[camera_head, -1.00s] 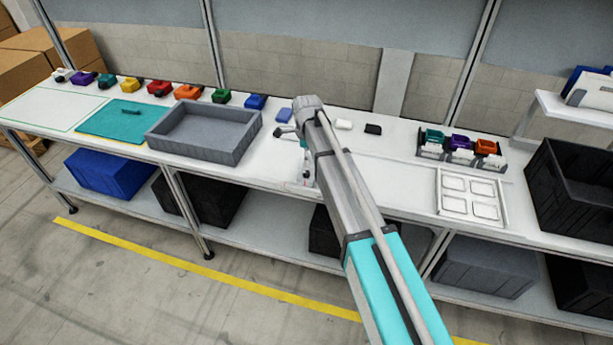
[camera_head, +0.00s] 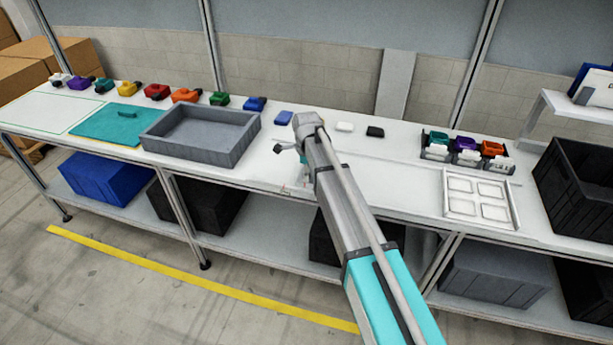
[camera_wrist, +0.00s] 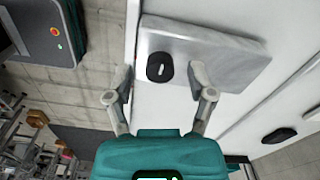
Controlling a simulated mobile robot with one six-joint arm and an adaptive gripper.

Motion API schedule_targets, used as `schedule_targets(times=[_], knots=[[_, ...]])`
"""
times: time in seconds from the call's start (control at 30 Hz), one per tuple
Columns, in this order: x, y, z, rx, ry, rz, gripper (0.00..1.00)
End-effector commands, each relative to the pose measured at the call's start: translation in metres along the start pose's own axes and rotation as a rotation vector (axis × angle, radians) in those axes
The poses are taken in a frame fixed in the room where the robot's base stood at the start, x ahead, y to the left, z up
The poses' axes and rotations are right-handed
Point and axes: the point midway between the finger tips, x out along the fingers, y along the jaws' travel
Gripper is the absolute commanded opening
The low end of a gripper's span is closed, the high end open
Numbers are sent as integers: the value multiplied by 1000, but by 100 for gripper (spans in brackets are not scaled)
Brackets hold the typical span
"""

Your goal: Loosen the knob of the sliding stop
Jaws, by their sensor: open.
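In the wrist view a black rounded knob (camera_wrist: 154,68) with a white mark sits on a grey metal block (camera_wrist: 225,55), which looks like the sliding stop. My gripper (camera_wrist: 162,70) is open and empty. Its two fingers lie on either side of the knob in the picture, with the right fingertip overlapping the block. I cannot tell how far above the knob the tips are. In the head view my arm hides the knob and the block, and most of my gripper.
A second black rounded piece (camera_wrist: 279,135) shows at lower right in the wrist view. A black crate (camera_head: 570,195) stands at the right end.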

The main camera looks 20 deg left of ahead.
Motion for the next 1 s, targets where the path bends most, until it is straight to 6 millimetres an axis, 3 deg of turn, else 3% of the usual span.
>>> schedule_targets(times=[0.4,0.8,1.0], knots=[[2,0,0,0,0,0,70],[2,0,0,0,0,0,0],[2,0,0,-3,0,0,0]])
